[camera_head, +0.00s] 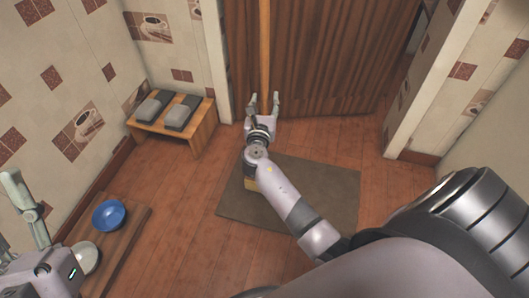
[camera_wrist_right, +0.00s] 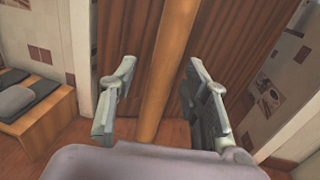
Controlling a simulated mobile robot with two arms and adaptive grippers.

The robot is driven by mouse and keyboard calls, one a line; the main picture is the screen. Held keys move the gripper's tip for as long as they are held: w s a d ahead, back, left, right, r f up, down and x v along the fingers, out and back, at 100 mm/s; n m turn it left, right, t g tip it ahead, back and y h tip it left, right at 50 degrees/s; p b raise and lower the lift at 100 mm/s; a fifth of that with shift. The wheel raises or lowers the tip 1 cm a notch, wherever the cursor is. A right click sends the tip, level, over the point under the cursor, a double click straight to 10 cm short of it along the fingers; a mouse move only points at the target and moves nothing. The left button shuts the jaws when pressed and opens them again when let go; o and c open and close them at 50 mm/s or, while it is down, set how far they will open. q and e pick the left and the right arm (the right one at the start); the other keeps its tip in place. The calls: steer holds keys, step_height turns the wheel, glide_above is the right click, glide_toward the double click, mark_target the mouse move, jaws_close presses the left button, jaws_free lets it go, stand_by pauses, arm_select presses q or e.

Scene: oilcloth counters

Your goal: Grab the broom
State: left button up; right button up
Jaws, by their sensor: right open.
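The broom's long wooden handle (camera_head: 264,45) stands upright in front of the brown slatted door in the head view. My right gripper (camera_head: 265,98) is open at the handle. In the right wrist view the handle (camera_wrist_right: 168,60) runs between the two spread fingers of that gripper (camera_wrist_right: 160,68), with a gap visible on each side. My left gripper (camera_head: 18,205) is partly in view at the lower left, away from the broom; its opening is unclear.
A wooden bench (camera_head: 200,130) with dark and grey items stands left of the door. A brown mat (camera_head: 325,190) lies on the floor. A wall edge (camera_head: 425,95) projects at right.

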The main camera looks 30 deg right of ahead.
steer(key=shift+w+d, duration=0.1)
steer(key=shift+c, duration=0.4)
jaws_close()
stand_by(0.7)
steer(key=shift+r, duration=0.1)
